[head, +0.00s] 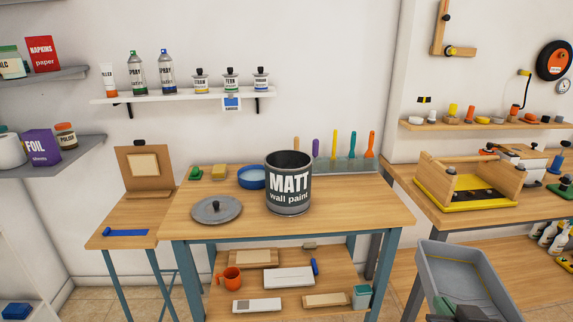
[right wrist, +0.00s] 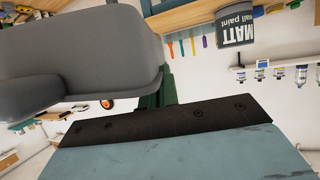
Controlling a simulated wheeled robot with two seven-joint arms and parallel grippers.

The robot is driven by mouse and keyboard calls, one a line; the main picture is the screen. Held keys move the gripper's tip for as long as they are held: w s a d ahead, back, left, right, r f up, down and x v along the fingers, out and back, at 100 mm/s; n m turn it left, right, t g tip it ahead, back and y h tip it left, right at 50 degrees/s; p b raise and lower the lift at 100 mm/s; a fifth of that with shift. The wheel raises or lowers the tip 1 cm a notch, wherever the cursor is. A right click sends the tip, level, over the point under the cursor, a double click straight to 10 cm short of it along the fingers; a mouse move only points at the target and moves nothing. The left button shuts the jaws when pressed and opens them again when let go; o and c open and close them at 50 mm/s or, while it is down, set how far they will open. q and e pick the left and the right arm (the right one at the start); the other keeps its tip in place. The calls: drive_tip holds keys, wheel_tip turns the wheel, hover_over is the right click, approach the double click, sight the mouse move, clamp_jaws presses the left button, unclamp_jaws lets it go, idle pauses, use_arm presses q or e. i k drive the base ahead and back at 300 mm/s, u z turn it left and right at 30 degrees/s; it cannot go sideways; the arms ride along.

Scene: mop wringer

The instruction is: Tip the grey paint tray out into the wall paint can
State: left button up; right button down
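The grey paint tray (head: 447,258) is at the lower right of the head view, in front of the right-hand bench and slightly tilted. In the right wrist view the tray (right wrist: 85,55) fills the upper left. My right gripper (head: 458,312) is at the tray's near end and appears shut on it; the fingertips are mostly hidden. The dark wall paint can (head: 289,190), marked MATT, stands upright and open on the middle table, to the left of the tray and apart from it. It also shows in the right wrist view (right wrist: 236,27). My left gripper is not in view.
A grey lid (head: 216,210) lies left of the can on the wooden table (head: 345,205). A wooden toolbox (head: 470,182) stands on the right bench. The table right of the can is clear.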

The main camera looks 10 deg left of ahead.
sight(288, 173)
drive_tip(key=u, duration=0.7)
drive_tip(key=i, duration=0.5)
